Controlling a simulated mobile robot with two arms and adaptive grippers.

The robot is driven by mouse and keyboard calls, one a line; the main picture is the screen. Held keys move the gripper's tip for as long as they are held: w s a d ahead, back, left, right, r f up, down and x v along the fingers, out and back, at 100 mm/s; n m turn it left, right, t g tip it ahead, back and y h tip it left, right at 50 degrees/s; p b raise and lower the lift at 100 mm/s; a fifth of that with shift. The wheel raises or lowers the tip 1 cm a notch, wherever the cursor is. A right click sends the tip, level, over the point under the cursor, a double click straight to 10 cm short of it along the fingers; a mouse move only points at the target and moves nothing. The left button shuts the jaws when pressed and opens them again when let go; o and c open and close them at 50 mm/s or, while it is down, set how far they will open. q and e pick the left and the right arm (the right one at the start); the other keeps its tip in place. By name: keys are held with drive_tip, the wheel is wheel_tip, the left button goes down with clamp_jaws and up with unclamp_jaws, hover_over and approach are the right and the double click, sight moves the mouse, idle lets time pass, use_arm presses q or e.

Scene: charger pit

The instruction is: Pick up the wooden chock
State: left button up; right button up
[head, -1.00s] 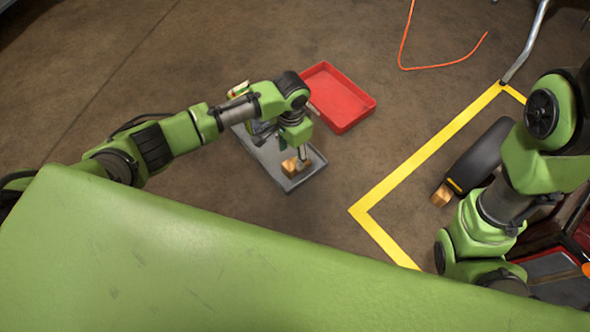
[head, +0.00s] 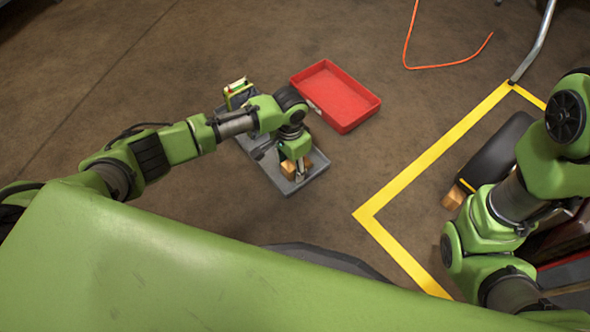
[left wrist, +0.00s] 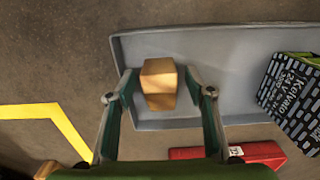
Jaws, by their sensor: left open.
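A light wooden chock (head: 287,168) sits in the near end of a long grey tray (head: 318,170) on the floor. My left gripper (head: 298,173) points down over it and hides part of it. In the left wrist view, the chock (left wrist: 159,84) lies between the two green fingers of my left gripper (left wrist: 159,74). The fingers are open, with a visible gap on each side. A second wooden chock (head: 454,197) is on the floor beside a black wheel at the right. My right arm is at the right, but its gripper is out of view.
A green and dark battery (head: 238,93) stands at the far end of the grey tray; its printed side shows in the left wrist view (left wrist: 292,98). A red tray (head: 337,94) lies just right. A yellow floor line (head: 425,160) and orange cable (head: 408,45) lie further right.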

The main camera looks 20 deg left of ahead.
use_arm(q)
drive_tip(key=shift+r, duration=0.1)
drive_tip(key=c, duration=1.3)
drive_tip(key=shift+r, duration=0.1)
